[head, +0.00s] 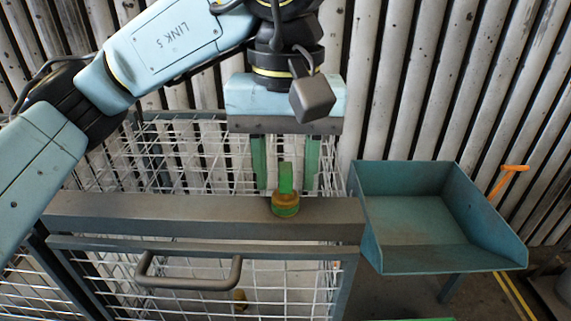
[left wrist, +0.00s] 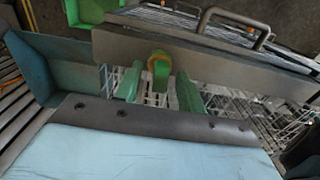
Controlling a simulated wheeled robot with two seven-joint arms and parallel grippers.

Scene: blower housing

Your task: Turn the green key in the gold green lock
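The gold and green lock (head: 285,207) sits on the grey top rail of the wire cage. The green key (head: 285,176) stands upright out of it. My left gripper (head: 286,188) points down over the rail, with its two green fingers apart, one on each side of the key. Neither finger visibly touches the key. In the left wrist view the green key (left wrist: 160,57) and gold lock (left wrist: 160,76) show between and just beyond the fingers (left wrist: 160,92). My right gripper is not in view.
The wire cage has a grey top rail (head: 150,212) and a dark handle (head: 188,284) on its front. A teal tray (head: 415,215) stands close on the right, with an orange handle (head: 512,168) beside it. A corrugated wall (head: 400,80) is behind.

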